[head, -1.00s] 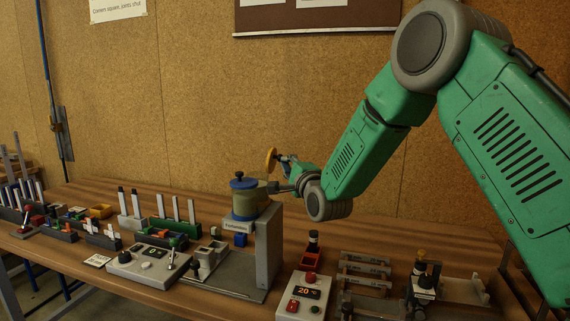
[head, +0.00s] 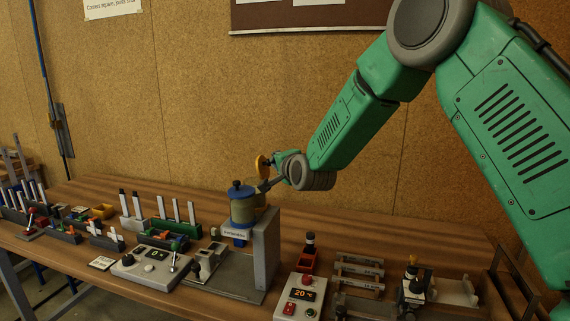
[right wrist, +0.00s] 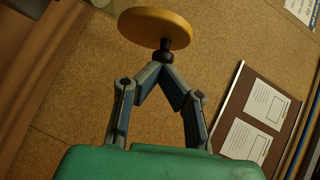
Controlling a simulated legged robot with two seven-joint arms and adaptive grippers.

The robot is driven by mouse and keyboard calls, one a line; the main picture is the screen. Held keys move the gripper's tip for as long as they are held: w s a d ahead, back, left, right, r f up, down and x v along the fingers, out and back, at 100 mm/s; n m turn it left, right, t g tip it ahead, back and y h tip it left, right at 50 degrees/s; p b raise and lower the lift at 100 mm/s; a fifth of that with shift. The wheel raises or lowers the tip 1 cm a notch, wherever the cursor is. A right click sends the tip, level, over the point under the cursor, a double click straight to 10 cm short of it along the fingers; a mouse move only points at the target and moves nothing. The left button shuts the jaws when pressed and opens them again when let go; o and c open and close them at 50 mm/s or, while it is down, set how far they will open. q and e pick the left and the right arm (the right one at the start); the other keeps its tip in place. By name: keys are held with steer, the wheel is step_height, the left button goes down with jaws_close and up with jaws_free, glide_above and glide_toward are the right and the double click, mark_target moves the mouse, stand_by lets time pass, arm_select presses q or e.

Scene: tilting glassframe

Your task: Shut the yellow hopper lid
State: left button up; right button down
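The yellow lid (head: 262,168) is a round disc standing nearly on edge, seen almost side-on, above and behind the hopper unit. In the right wrist view the lid (right wrist: 154,28) has a black knob (right wrist: 162,55) on its near face. My right gripper (right wrist: 164,68) has its fingertips together at this knob, apparently shut on it. In the head view the right gripper (head: 272,181) is small, beside the lid on its right. My left gripper is out of view.
A grey upright block (head: 266,250) stands right of the canister. A red-buttoned control box (head: 299,297) is at the front, with slotted racks (head: 358,273) to its right. Another grey control box (head: 147,265) and several bins fill the left. Bare wood lies behind the racks.

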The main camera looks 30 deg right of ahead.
mark_target(259, 159)
steer(key=shift+w+a+r+n+g+p, duration=0.15)
steer(key=shift+w+a+n+g+p, duration=0.1)
steer(key=shift+w+a+p, duration=0.25)
steer(key=shift+w+a+r+n+g+p, duration=0.15)
steer(key=shift+w+a+n+p, duration=0.1)
steer(key=shift+w+a, duration=0.4)
steer(key=shift+w+a+g, duration=0.15)
steer(key=shift+w+g, duration=0.1)
steer(key=shift+g, duration=0.05)
steer(key=shift+w+a, duration=0.15)
steer(key=shift+a, duration=0.2)
steer(key=shift+w+a+f+b, duration=0.45)
steer(key=shift+w+a+f, duration=0.2)
steer(key=shift+w, duration=0.15)
steer(key=shift+w+a+f+b, duration=0.4)
steer(key=shift+w+a+f, duration=0.1)
steer(key=shift+w+a, duration=0.25)
